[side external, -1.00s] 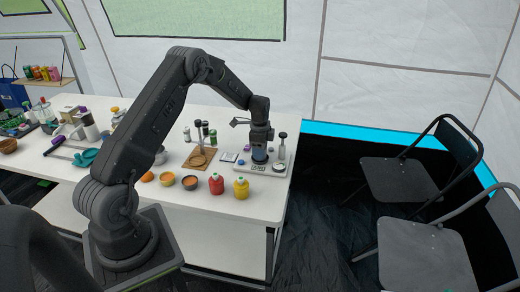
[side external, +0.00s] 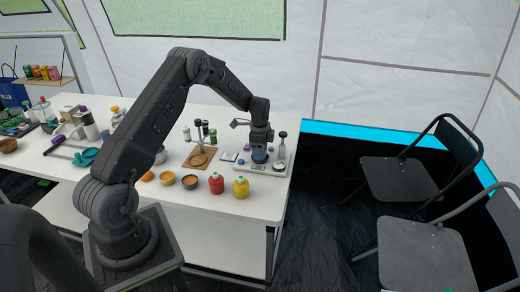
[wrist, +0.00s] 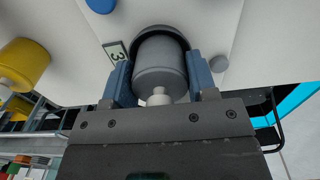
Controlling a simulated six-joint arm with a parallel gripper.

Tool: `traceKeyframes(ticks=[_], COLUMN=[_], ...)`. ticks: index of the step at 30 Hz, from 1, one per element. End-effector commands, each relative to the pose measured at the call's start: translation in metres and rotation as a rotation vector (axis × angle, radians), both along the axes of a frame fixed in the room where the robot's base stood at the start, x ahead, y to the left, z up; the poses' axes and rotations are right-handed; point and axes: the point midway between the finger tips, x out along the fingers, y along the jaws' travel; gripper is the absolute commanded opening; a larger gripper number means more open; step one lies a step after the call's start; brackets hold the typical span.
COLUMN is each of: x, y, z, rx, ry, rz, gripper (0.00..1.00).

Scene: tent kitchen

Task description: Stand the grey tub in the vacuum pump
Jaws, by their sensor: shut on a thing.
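The grey tub (wrist: 160,65) is between the two blue fingers of my gripper (wrist: 160,85) in the wrist view. My gripper is shut on it. A dark round rim curves around the tub's far end; how deep the tub sits in it is hidden. The vacuum pump (side external: 246,169), a pale flat base with a post and dial at its right, stands near the table's right end in the side view. My gripper (side external: 259,158) points down over this base. The tub is mostly hidden by the fingers there.
A wooden board (side external: 199,157) with upright dark-topped items is to the left. The table's right edge is close beside the pump. Two dark chairs stand beyond it.

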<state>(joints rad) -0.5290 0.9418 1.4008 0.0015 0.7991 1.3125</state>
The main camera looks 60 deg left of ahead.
Motion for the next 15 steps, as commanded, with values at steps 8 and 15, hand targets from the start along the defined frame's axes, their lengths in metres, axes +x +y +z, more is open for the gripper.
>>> traceKeyframes(ticks=[8,15], x=[0.0006,0.0004], y=[0.0003,0.0002], z=[-0.0045,-0.0043], rx=[0.001,0.001], ry=[-0.002,-0.001], rz=[0.0,0.0], gripper=[0.53,0.63])
